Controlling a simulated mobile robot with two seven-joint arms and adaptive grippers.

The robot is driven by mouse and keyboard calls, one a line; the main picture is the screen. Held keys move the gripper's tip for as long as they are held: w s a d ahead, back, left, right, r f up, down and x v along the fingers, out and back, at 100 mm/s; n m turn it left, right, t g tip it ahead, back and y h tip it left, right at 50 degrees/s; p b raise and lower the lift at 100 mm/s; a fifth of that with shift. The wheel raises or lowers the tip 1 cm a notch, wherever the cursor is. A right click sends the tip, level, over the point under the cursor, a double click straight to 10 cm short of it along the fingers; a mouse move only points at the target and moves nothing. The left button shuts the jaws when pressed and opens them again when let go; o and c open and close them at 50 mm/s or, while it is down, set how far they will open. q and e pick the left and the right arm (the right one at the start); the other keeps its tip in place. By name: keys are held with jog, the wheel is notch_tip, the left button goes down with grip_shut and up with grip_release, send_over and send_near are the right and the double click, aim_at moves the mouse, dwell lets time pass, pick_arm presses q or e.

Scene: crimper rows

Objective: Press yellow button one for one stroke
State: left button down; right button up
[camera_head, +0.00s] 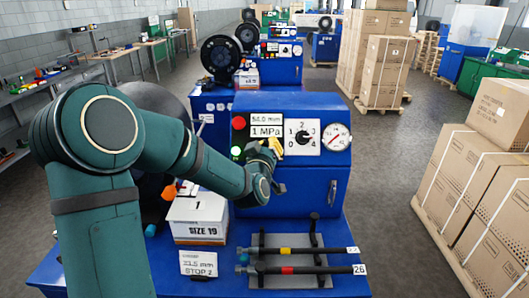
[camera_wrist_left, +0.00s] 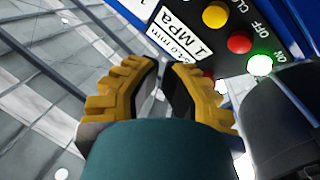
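The blue machine (camera_head: 300,185) has a panel with a display reading "1 MPa" (camera_head: 266,131). In the left wrist view a yellow button (camera_wrist_left: 215,15) sits beside a red button (camera_wrist_left: 240,42) and a lit green button (camera_wrist_left: 260,65), alongside the display (camera_wrist_left: 178,38). I cannot tell which numbered button the yellow one is. My left gripper (camera_wrist_left: 164,68), with yellow-padded fingers, is near the panel; in the head view it (camera_head: 274,150) covers part of the button row below the display. Its fingertips are close together with a narrow gap; nothing is seen held. Contact with a button is not visible. My right gripper is not in view.
A dial (camera_head: 302,137) and gauge (camera_head: 337,137) are right of the display. A white "SIZE 19" box (camera_head: 198,217) and a rack with two black-handled bars (camera_head: 290,270) stand in front. Cardboard boxes (camera_head: 475,185) are at right; the aisle (camera_head: 385,150) is clear.

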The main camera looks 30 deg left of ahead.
pick_arm(q)
jog(key=shift+w+a+f+b, duration=0.4)
jog(key=shift+w+f, duration=0.15)
jog(key=shift+w, duration=0.15)
jog(key=shift+w+a+f+b, duration=0.25)
jog(key=shift+w+a+f, duration=0.2)
jog(key=shift+w, duration=0.2)
jog(key=shift+w+a+f+b, duration=0.35)
jog(key=shift+w+f, duration=0.25)
jog(key=shift+w, duration=0.1)
jog(key=c, duration=1.7)
grip_release()
grip_shut()
jog(key=shift+w+a+f+b, duration=0.2)
jog(key=shift+w+b, duration=0.1)
jog(key=shift+b, duration=0.3)
jog(key=shift+w+a+f+b, duration=0.2)
jog(key=shift+w+f+b, duration=0.1)
jog(key=shift+b, duration=0.15)
jog(key=shift+r, duration=0.1)
jog(key=shift+s+d+r, duration=0.4)
jog(key=shift+s, duration=0.2)
